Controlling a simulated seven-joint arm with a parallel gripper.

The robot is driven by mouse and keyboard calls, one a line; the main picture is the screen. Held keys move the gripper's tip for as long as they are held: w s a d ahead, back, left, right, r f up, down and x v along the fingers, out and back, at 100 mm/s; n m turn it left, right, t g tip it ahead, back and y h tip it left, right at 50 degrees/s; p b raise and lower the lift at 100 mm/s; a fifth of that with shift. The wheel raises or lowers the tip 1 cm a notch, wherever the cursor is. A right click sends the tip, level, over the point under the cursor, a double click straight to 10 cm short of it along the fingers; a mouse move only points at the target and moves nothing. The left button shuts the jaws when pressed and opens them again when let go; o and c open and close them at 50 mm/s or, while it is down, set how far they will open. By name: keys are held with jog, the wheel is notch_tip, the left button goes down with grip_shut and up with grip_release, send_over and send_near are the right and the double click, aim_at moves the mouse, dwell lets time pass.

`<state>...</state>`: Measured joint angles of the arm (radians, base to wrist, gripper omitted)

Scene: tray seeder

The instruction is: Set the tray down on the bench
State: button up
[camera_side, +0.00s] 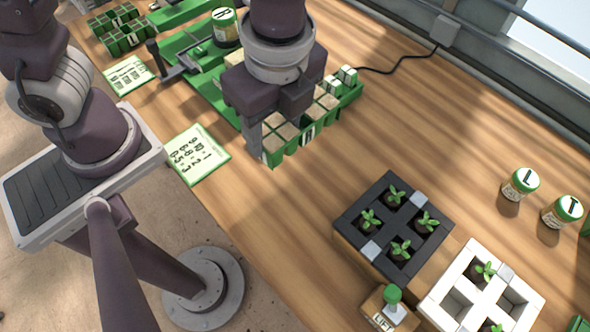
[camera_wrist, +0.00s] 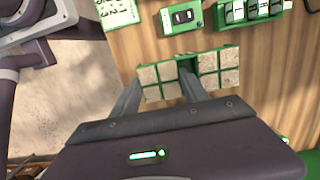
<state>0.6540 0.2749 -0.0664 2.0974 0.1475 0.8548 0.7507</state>
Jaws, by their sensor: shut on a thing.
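The green tray (camera_side: 293,147) with soil-filled square cells is under my gripper on the bench (camera_side: 300,215) side in the side view. My gripper (camera_side: 270,140) is shut on it and hides part of it. In the wrist view the tray (camera_wrist: 235,66) lies across between and beyond the two fingers (camera_wrist: 158,85). One cell near the right finger looks dark. I cannot tell whether the tray's underside touches the bench or hangs just above it.
A green seeder machine (camera_side: 180,48) stands behind and left of my gripper. A number card (camera_side: 198,153) lies at the bench's front edge. A black planter (camera_side: 352,220) and white planter (camera_side: 440,306) with seedlings stand to the right. Bare wood lies between.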

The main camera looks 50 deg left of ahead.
notch_tip(320, 180, down, 12)
jog(key=shift+f, duration=0.15)
jog(key=o, duration=1.5)
jog(key=shift+f, duration=0.1)
